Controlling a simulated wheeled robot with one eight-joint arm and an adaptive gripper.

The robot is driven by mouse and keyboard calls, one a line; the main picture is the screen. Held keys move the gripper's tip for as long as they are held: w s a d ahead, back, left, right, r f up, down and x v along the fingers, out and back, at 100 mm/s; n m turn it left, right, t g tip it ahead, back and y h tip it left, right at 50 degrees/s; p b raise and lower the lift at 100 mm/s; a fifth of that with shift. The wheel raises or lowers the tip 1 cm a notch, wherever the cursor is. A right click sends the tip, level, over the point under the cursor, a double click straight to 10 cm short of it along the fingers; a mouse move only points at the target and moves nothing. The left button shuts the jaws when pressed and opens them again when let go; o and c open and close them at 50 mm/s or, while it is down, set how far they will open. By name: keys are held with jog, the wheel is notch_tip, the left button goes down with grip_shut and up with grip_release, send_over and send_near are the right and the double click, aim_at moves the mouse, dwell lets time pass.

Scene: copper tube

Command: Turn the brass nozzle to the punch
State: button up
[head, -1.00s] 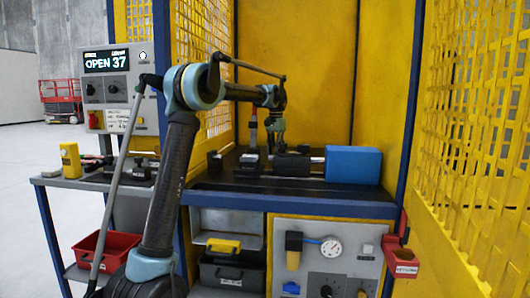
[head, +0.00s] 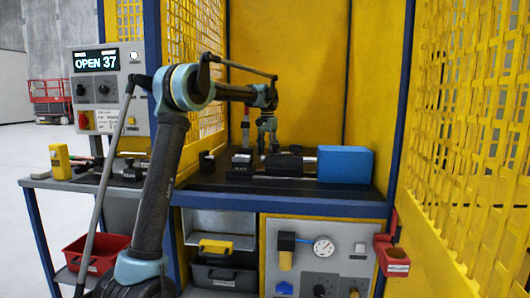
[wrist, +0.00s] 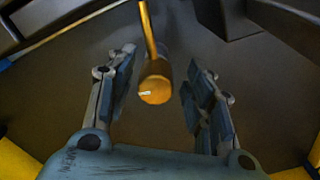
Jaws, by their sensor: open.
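The brass nozzle (wrist: 155,85) shows in the wrist view as a round gold end with a short white mark on its face, on a thin brass stem running up the picture. My gripper (wrist: 160,88) is open, one finger on each side of the nozzle, with a gap visible on both sides. In the head view my gripper (head: 267,140) points down over the bench fixtures, beside a black block (head: 284,163). The nozzle is too small or hidden to make out there. I cannot tell which part is the punch.
A blue box (head: 345,164) stands right of the black block on the dark bench (head: 280,195). A thin upright post stands just left of my gripper. Yellow mesh guards (head: 470,130) enclose the sides. A control panel (head: 105,90) at left reads "OPEN 37".

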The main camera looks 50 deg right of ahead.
notch_tip(320, 180, up, 12)
dwell(0.6)
jog(key=shift+w+f, duration=0.1)
notch_tip(320, 180, up, 5)
jog(key=n, duration=0.2)
jog(key=f, duration=1.7)
jog(key=shift+s+a, duration=0.15)
jog(key=shift+s, duration=0.15)
jog(key=shift+c, duration=0.6)
grip_shut()
